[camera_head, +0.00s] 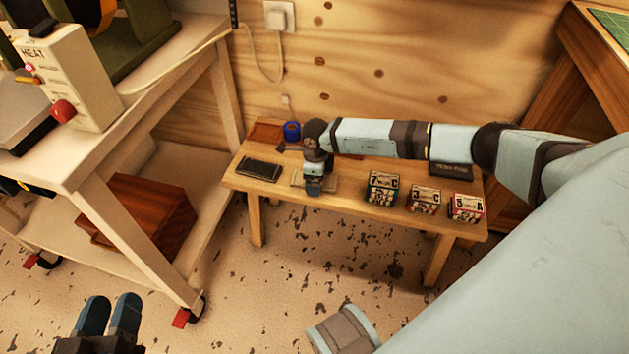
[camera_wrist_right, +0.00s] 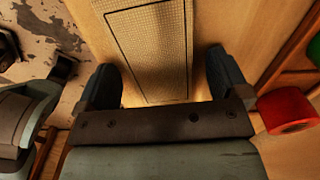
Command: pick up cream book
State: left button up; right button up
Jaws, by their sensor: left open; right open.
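The cream book (camera_head: 331,184) lies flat on the low wooden table (camera_head: 350,200), near its front edge. My right gripper (camera_head: 314,190) is over the book from above and hides part of it in the head view. In the right wrist view the book (camera_wrist_right: 148,45) has a woven cream cover with a dark border line. There my right gripper (camera_wrist_right: 167,85) is open, one finger on each side of the book, with gaps between fingers and cover. My left gripper (camera_head: 109,318) is open and empty at the lower left, above the floor and away from the table.
A black book or keyboard-like item (camera_head: 260,169) lies left of the cream book. Several patterned block boxes (camera_head: 424,199) stand to the right. A blue roll (camera_head: 292,131) is behind; a red roll (camera_wrist_right: 287,110) shows in the wrist view. A white workbench (camera_head: 135,125) stands left.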

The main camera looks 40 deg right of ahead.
jog(key=shift+c, duration=0.4)
jog(key=c, duration=1)
jog(key=shift+o, duration=0.2)
jog(key=shift+r, duration=0.1)
